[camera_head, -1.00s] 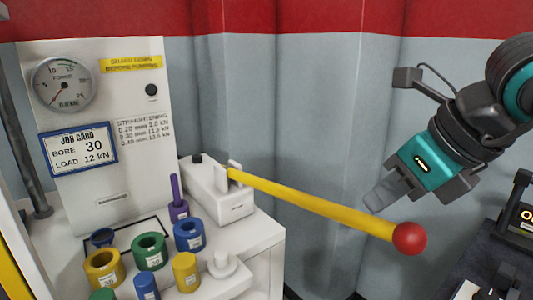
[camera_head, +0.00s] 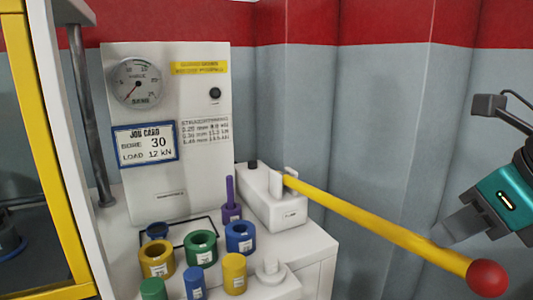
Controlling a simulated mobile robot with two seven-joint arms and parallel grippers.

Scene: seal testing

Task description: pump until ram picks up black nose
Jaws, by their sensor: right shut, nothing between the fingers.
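The pump lever (camera_head: 385,219) is a yellow bar with a red ball (camera_head: 487,278) at its end. It slopes down to the right from the white pump body (camera_head: 272,200). My right gripper (camera_head: 450,232) is at the right edge, its grey fingers shut and empty, close to the lever's outer part; I cannot tell whether they touch it. The force gauge (camera_head: 136,83) is on the white panel, its needle near the low end. The ram and the black nose are not clearly in view. My left gripper is not in view.
A job card (camera_head: 145,145) reads bore 30, load 12 kN. Several coloured rings and cylinders, among them a green ring (camera_head: 201,249) and a blue ring (camera_head: 240,237), stand on the white bench. A yellow press frame (camera_head: 50,150) is at the left.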

